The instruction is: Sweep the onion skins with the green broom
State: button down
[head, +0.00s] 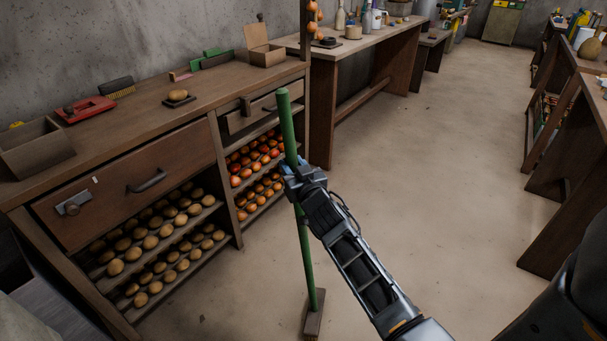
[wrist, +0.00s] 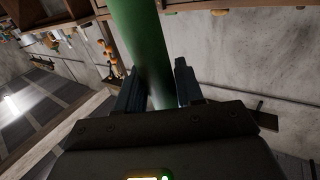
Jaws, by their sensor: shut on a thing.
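The green broom (head: 306,245) stands nearly upright in the head view, its handle top leaning slightly left. Its brown head (head: 314,319) is at the floor near the bottom of the picture. My gripper (head: 290,170) is shut on the handle in its upper half. In the wrist view, the green handle (wrist: 142,45) passes between the two dark fingers of my gripper (wrist: 158,88). I cannot make out any onion skins on the floor in these views.
A wooden workbench (head: 150,128) with shelves of potatoes and onions stands close on the left. Another table (head: 340,58) stands behind it, and dark wooden benches (head: 575,140) line the right. The concrete floor (head: 430,170) between them is clear.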

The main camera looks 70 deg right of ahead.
jog(key=w+a+b, duration=0.1)
jog(key=w+b, duration=0.6)
jog(key=w, duration=0.2)
jog(key=shift+a+r, duration=0.15)
jog(key=shift+a, duration=0.15)
jog(key=s+d+p, duration=0.3)
jog(key=s+p, duration=0.5)
jog(key=s, duration=1.1)
jog(key=s+d+p, duration=0.3)
jog(key=s+p, duration=0.5)
jog(key=s, duration=1)
jog(key=shift+s+d, duration=0.2)
jog(key=shift+s, duration=0.15)
dwell(0.4)
